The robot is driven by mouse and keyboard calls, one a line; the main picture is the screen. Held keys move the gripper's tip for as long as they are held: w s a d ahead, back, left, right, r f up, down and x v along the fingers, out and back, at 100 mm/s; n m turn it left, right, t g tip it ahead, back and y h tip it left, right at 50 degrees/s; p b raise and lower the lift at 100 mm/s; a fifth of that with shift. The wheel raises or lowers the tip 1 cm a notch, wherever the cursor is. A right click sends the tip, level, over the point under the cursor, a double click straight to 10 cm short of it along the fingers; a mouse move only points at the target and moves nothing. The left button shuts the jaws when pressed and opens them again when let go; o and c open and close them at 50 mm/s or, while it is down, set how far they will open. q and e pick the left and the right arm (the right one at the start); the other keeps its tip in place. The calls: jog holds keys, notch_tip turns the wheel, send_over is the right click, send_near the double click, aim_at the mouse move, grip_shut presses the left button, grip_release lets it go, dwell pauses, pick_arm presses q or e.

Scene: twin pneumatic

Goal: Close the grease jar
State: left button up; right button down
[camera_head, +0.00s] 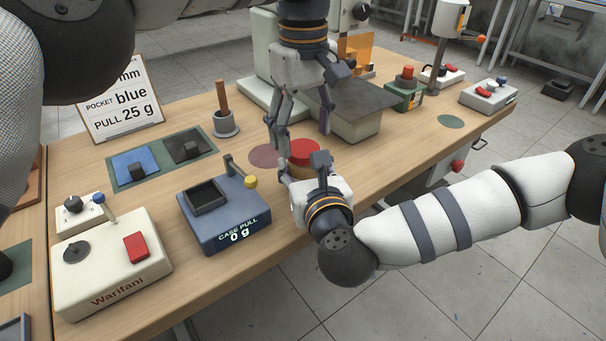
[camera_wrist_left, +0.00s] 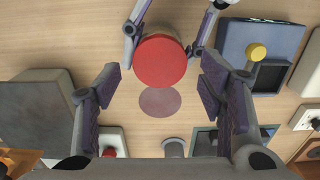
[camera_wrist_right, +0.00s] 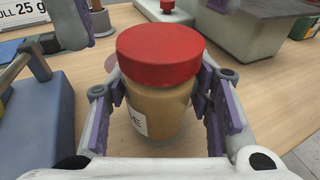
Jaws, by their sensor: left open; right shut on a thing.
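The grease jar (camera_wrist_right: 158,112) is a clear jar with tan contents and a white label, standing upright on the table. Its red lid (camera_wrist_right: 158,54) sits on top of the jar; I cannot tell how tight it is. In the head view the lid (camera_head: 304,151) shows between my two grippers. My right gripper (camera_wrist_right: 160,100) is shut on the jar body from the side, low near the table. My left gripper (camera_head: 300,125) is open and points down above the jar. In the left wrist view the lid (camera_wrist_left: 160,61) lies between its spread fingers, touching neither.
A blue case-pull device (camera_head: 222,213) with a yellow-knobbed lever stands left of the jar. A grey-topped press block (camera_head: 350,115) is behind it. A mauve disc (camera_head: 264,156) marks the table beside the jar. A mortar cup (camera_head: 225,124) stands farther back. A cream Warifani box (camera_head: 110,262) is front left.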

aim_at(303, 171)
pick_arm(q)
jog(key=shift+f, duration=1.2)
jog(key=c, duration=1.2)
jog(key=m, duration=0.3)
jog(key=o, duration=1.3)
jog(key=shift+c, duration=0.2)
